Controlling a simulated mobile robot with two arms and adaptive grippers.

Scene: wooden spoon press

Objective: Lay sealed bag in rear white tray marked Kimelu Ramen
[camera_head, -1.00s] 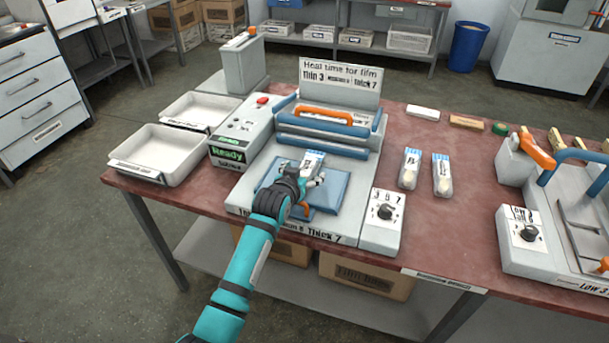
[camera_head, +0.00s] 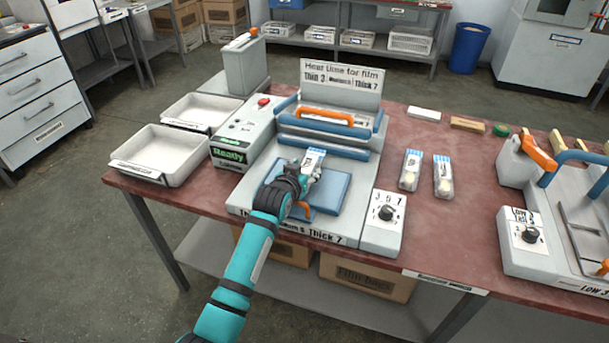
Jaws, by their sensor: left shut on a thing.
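My left gripper (camera_head: 308,176) is over the blue pad (camera_head: 328,192) of the sealing press, shut on a bag (camera_head: 314,160). The bag's blue-and-white top shows beyond the fingers; its lower part is hidden by my gripper. The rear white tray (camera_head: 199,110) stands at the left behind the front white tray (camera_head: 160,153). Both trays look empty. The rear tray's label is too small to read. My right gripper is not in view.
The press's control box (camera_head: 243,132) with a green "Ready" display stands between my gripper and the trays. Two more bags (camera_head: 411,170) (camera_head: 443,177) lie to the right. A second machine (camera_head: 555,235) stands at the far right. A grey box (camera_head: 243,68) stands behind the trays.

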